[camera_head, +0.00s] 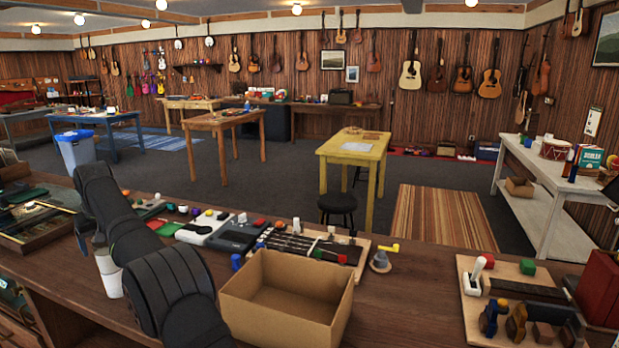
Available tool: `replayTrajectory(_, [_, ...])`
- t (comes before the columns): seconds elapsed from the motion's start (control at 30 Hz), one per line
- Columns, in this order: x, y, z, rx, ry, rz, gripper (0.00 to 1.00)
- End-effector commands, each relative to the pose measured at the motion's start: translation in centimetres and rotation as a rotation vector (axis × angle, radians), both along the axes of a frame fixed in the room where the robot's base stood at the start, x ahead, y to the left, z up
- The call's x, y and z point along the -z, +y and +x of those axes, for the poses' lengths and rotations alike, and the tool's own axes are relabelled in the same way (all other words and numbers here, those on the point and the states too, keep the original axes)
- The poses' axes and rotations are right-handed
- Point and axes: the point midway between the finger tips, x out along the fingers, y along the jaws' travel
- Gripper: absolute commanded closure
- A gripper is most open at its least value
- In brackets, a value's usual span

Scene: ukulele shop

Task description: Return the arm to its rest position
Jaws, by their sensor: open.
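My arm shows in the head view as thick dark links at the left, rising over the wooden workbench (400,310). My gripper is not in view, so I cannot see its jaws or anything in them. The links hide part of the bench and some small items behind them.
An open, empty cardboard box (285,318) stands on the bench right of my arm. Behind it lie a fretboard (300,243) and several small coloured parts. A wooden board (475,318) with tools and blocks lies at right. A yellow table (350,150) stands beyond the bench.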

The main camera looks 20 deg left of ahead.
Motion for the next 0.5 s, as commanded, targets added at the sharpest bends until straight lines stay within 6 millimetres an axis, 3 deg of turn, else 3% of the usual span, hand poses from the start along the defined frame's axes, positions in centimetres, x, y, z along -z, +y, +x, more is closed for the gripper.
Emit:
replayTrajectory(0.23, [4.2, 1.5, 0.6, 0.000, 0.000, -0.001, 0.19])
replayTrajectory(0.5, [0.7, 1.5, 0.6, 0.000, -0.001, 0.003, 0.19])
